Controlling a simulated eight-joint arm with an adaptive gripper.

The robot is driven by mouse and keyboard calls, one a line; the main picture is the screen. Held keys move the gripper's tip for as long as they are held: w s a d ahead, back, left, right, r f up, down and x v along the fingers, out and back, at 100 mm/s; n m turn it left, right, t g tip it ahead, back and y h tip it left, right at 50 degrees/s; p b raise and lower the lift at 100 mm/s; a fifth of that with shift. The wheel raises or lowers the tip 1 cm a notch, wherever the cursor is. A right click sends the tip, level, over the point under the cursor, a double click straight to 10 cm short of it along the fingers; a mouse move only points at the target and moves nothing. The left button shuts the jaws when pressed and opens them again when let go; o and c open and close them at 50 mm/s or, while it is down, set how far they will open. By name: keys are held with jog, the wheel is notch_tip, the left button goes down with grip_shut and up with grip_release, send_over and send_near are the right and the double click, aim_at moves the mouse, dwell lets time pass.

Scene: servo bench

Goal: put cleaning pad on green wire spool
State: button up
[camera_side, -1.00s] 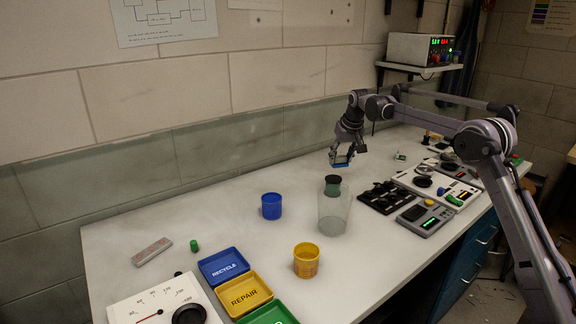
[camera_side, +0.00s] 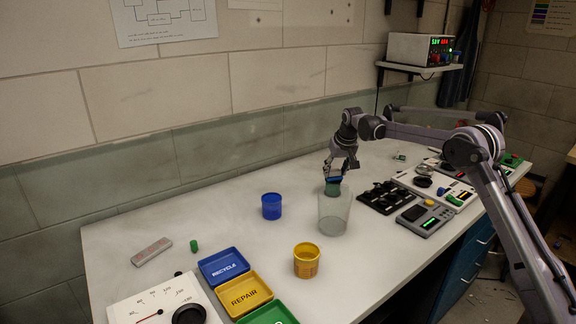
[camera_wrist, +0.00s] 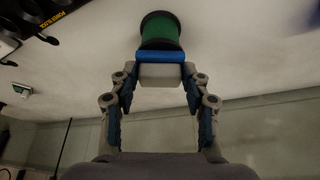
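The cleaning pad is a small block with a blue layer and a white layer; it shows in the wrist view (camera_wrist: 160,73) between my fingers. My gripper (camera_wrist: 161,72) is shut on it. In the side view my gripper (camera_side: 338,172) points down, with the blue of the pad (camera_side: 334,179) at the top of the green wire spool (camera_side: 332,189). The spool stands upright on the bench, its black top flange now mostly covered. In the wrist view the spool (camera_wrist: 160,32) lies just beyond the pad. I cannot tell whether pad and spool touch.
A clear cup (camera_side: 334,214) stands just in front of the spool. A blue cup (camera_side: 271,206) and a yellow cup (camera_side: 307,260) stand farther left and nearer. The bench behind and left of the spool is clear.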

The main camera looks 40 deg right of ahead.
jog(key=shift+o, duration=0.8)
jog(key=shift+r, duration=0.15)
jog(key=v, duration=1.2)
jog(key=s+a+r+n, duration=0.1)
jog(key=s+a+r, duration=0.3)
jog(key=s+a, duration=0.35)
jog(key=s+a+f+n+t, duration=0.1)
jog(key=s+a+f, duration=0.2)
jog(key=s, duration=0.5)
jog(key=s+a+f+n+t+y, duration=0.1)
jog(key=s+a+f, duration=0.3)
jog(key=s, duration=0.5)
jog(key=s+a+f+n+t, duration=0.1)
jog(key=s+a+f, duration=0.2)
jog(key=s+a, duration=0.2)
jog(key=s, duration=0.3)
jog(key=shift+s+f+n+y, duration=0.3)
jog(key=shift+s+y, duration=0.1)
